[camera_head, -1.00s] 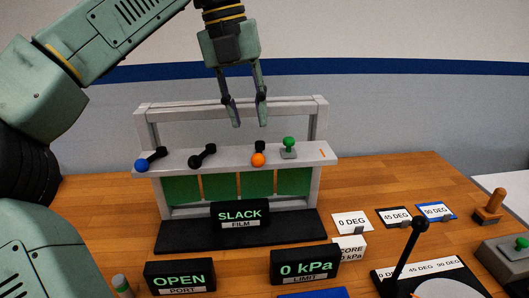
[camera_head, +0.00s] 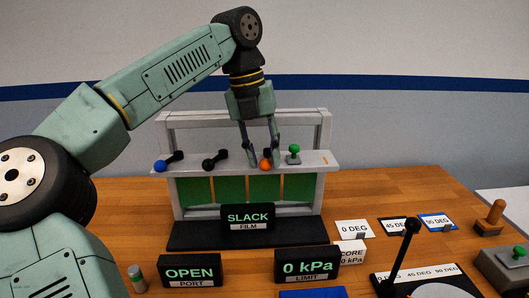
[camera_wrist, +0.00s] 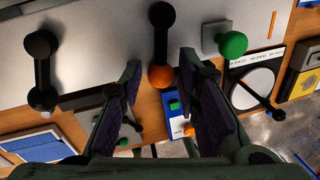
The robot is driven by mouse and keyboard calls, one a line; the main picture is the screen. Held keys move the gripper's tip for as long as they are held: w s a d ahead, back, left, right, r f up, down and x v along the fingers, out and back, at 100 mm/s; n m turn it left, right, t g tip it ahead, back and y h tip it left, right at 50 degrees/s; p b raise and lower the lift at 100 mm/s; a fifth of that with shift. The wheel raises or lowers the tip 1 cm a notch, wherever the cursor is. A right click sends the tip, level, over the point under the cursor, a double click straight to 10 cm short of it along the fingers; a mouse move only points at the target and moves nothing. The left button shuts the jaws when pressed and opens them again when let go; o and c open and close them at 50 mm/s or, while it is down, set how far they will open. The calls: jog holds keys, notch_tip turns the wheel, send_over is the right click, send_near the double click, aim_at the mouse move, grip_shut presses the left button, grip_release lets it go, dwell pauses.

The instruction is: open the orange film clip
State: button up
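The orange film clip is a short black lever with an orange ball knob (camera_head: 266,163) on the grey shelf of the rack. In the wrist view its orange ball (camera_wrist: 160,76) lies between my two fingertips, with the black lever (camera_wrist: 162,40) running away from them. My gripper (camera_head: 262,158) is open and points down over the clip. In the wrist view its dark-padded fingers (camera_wrist: 160,72) stand either side of the ball with gaps; I cannot tell whether either touches. The film display (camera_head: 247,217) reads SLACK.
On the same shelf are a blue-knobbed lever (camera_head: 160,166), a black-knobbed lever (camera_head: 209,164) and a green knob (camera_head: 294,149) close right of the clip. The port display (camera_head: 190,272) reads OPEN; the limit display (camera_head: 305,266) reads 0 kPa. A tall black lever (camera_head: 400,255) stands front right.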

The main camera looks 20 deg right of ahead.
jog(key=shift+c, duration=0.5)
grip_shut()
jog(key=m, duration=0.2)
jog(key=w+a+m, duration=0.1)
jog(key=m, duration=0.1)
jog(key=shift+a+g, duration=0.1)
jog(key=shift+g, duration=0.2)
jog(key=shift+o, duration=0.5)
grip_release()
